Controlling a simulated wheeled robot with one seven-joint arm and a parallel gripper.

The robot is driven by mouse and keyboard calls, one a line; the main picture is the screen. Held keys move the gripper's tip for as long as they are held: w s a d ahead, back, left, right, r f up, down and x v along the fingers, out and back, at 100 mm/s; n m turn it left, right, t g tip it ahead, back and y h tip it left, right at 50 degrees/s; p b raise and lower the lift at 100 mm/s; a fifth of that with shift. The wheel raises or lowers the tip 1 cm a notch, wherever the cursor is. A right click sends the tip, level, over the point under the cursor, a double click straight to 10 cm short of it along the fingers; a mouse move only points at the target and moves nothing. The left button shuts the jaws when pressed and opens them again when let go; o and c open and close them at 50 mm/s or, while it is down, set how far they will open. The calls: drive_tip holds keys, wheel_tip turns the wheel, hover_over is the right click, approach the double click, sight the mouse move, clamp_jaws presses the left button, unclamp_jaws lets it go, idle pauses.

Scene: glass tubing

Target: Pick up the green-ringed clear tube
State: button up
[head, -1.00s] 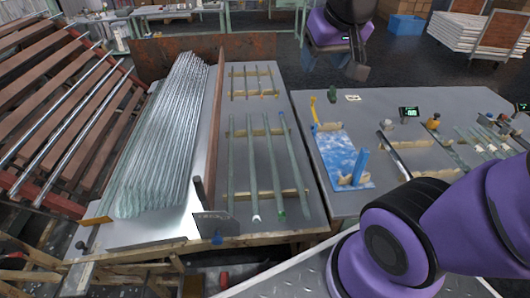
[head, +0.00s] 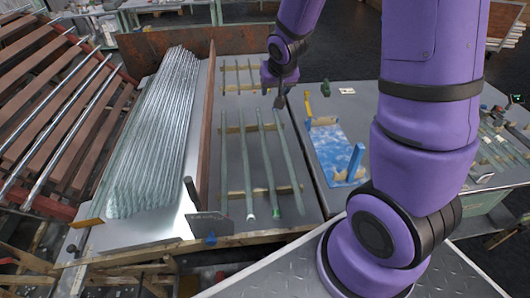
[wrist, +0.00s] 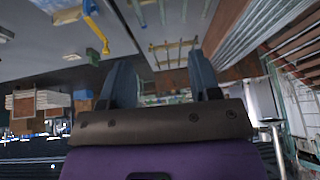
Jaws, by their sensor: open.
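The green-ringed clear tube (head: 268,170) lies lengthwise on two low wooden supports on the grey table, between other clear tubes. Its green ring (head: 274,214) is at its near end. My gripper (head: 279,101) is above the table near the far ends of these tubes, apart from the green-ringed tube. In the wrist view its two fingers (wrist: 160,82) are spread with nothing between them. I cannot pick out the green ring in the wrist view.
A tube with a white near end (head: 248,165) lies just left. A large bundle of tubes (head: 155,140) lies beyond a brown upright divider (head: 206,125). Shorter tubes (head: 238,75) lie farther back. A blue-patterned board (head: 336,150) with a blue post (head: 355,162) is on the right table.

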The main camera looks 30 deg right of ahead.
wheel_tip(320, 180, down, 11)
drive_tip(key=w, duration=0.3)
drive_tip(key=m+y, duration=0.1)
drive_tip(key=y, duration=0.1)
approach(266, 149)
drive_tip(key=shift+x, duration=4.95)
drive_tip(key=c, duration=1)
